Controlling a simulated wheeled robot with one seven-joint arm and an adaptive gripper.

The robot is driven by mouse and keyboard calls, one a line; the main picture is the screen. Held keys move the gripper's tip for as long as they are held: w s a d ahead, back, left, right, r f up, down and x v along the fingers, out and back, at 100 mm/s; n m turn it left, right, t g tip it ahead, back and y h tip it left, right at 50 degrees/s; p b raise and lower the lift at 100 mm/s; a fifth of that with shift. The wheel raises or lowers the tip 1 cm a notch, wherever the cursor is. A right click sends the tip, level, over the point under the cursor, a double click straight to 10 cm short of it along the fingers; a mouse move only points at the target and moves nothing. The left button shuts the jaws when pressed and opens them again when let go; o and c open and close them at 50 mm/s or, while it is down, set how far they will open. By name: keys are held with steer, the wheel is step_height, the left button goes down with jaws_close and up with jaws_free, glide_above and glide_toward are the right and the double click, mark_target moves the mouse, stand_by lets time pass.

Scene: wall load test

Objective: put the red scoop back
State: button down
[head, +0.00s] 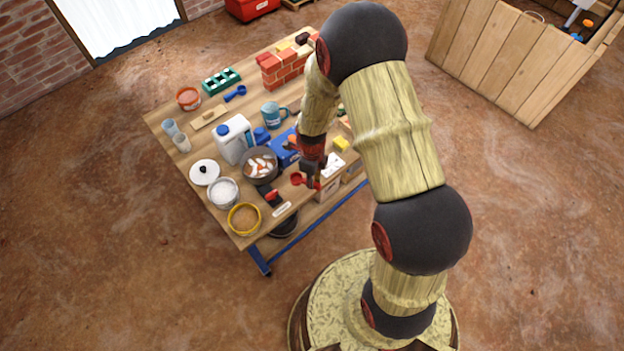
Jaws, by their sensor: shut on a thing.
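The red scoop (298,179) is at the near right part of the wooden table, its bowl to the left of my gripper (312,182). My gripper points down and is shut on the scoop; the fingers hide most of its handle. I cannot tell whether the scoop touches the tabletop. A white box (331,170) stands just right of the gripper. A blue scoop (236,93) lies farther back, near a green tray (221,80).
Left of the gripper are a dark pot (260,165) with pale and orange pieces, a bowl of white material (223,193) and a yellow-rimmed bowl (244,218). A white jug (234,139) and a blue mug (273,112) stand behind. A brick wall piece (282,67) stands at the back.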

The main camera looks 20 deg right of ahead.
steer(key=shift+f+b, duration=1.6)
steer(key=shift+f, duration=0.8)
steer(key=shift+f, duration=0.4)
steer(key=c, duration=1.7)
jaws_free()
steer(key=shift+c, duration=0.2)
steer(key=shift+o, duration=1.2)
steer(key=shift+o, duration=0.9)
steer(key=shift+r, duration=0.15)
steer(key=shift+r+p, duration=2.45)
steer(key=shift+r, duration=0.95)
